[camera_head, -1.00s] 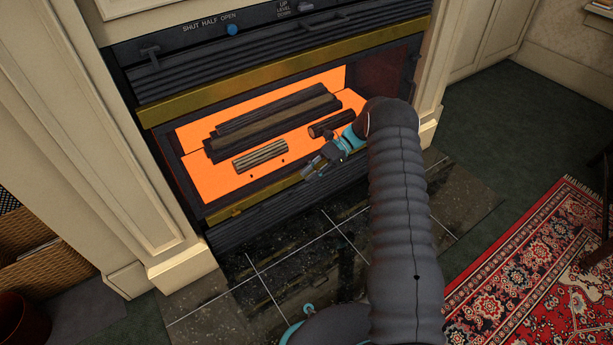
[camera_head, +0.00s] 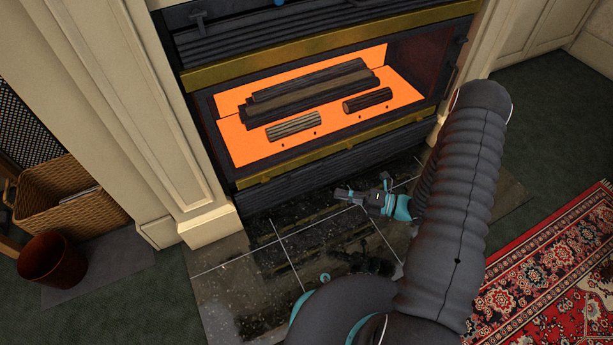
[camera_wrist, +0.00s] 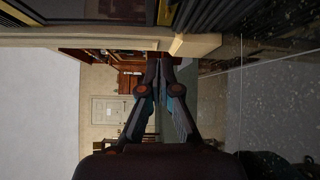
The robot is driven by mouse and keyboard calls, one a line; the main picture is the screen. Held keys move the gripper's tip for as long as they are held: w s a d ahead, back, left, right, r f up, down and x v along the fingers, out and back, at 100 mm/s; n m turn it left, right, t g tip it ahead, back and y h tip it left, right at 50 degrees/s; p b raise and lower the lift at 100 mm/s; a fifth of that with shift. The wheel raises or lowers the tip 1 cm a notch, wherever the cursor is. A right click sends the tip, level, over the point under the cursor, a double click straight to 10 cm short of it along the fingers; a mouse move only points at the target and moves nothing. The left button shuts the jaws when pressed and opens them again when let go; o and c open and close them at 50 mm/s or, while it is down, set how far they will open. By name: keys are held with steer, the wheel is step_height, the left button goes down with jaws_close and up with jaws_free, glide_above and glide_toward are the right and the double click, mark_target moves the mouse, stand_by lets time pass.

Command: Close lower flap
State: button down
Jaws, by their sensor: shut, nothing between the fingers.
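The lower flap (camera_head: 330,163) is the dark ribbed panel under the lower brass strip of the fireplace. It looks roughly in line with the front, but I cannot tell whether it is fully shut. My gripper (camera_head: 338,193) is low over the hearth, in front of the flap's lower edge and pointing left along it. A small gap shows between them in the head view. The gripper is shut and empty. Its fingers also show in the wrist view (camera_wrist: 160,68), pointing along the fireplace front.
The fire opening holds several logs (camera_head: 315,92) on a glowing orange bed. Dark hearth tiles (camera_head: 235,290) lie in front. A wicker basket (camera_head: 60,200) and a dark red bin (camera_head: 52,260) stand at left. A patterned rug (camera_head: 540,285) lies at right.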

steer(key=m, duration=0.2)
glide_toward(293, 175)
steer(key=s+a, duration=0.2)
steer(key=a, duration=0.2)
steer(key=shift+w+a+f+b, duration=0.1)
steer(key=shift+w+a+b, duration=0.25)
steer(key=shift+w, duration=0.55)
steer(key=shift+w+a+f+b, duration=0.1)
steer(key=shift+w+a+b, duration=0.25)
steer(key=shift+w, duration=0.55)
steer(key=shift+r, duration=0.1)
